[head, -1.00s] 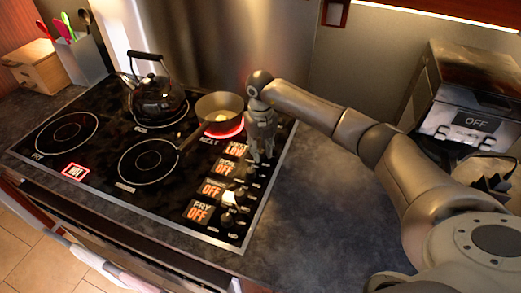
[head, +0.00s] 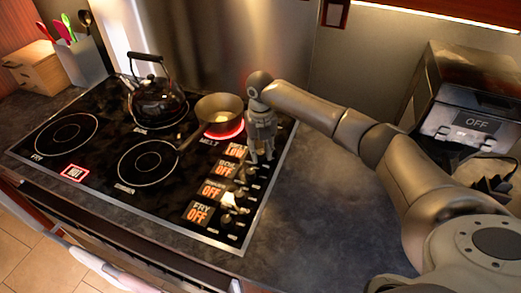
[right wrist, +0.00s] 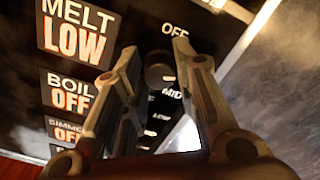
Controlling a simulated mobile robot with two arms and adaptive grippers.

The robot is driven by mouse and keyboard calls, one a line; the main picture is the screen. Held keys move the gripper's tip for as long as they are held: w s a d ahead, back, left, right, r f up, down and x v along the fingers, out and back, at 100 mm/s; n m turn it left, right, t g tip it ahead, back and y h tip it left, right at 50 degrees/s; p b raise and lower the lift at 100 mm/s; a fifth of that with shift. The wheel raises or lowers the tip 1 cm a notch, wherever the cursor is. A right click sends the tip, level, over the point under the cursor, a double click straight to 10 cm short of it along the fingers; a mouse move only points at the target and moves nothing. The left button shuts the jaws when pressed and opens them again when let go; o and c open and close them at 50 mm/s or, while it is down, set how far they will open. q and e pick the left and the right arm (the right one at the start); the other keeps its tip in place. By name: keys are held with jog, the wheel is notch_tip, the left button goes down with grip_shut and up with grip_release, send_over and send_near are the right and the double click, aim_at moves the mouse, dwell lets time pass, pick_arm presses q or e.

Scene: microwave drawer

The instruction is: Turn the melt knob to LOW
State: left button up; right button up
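The melt knob (right wrist: 160,70) is a dark round knob in the right wrist view, with OFF, MID and LOW marks around it. The melt display (right wrist: 75,30) reads MELT LOW in orange; it also shows in the head view (head: 236,151). My right gripper (head: 262,157) points down over the knob column. In the right wrist view its two fingers (right wrist: 156,60) stand apart on either side of the knob, with narrow gaps seeming to show; contact is hard to tell. The knob is hidden by the gripper in the head view. My left gripper is not in view.
A saucepan (head: 219,112) with a yellowish lump sits on the red-glowing melt burner. A dark kettle (head: 157,98) stands at the back left. Other displays, such as FRY (head: 198,213), read OFF. The counter (head: 305,210) right of the stove is clear.

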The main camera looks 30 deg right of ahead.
aim_at(261, 152)
jog(key=o, duration=0.3)
notch_tip(261, 152, up, 12)
dwell(0.6)
dwell(0.4)
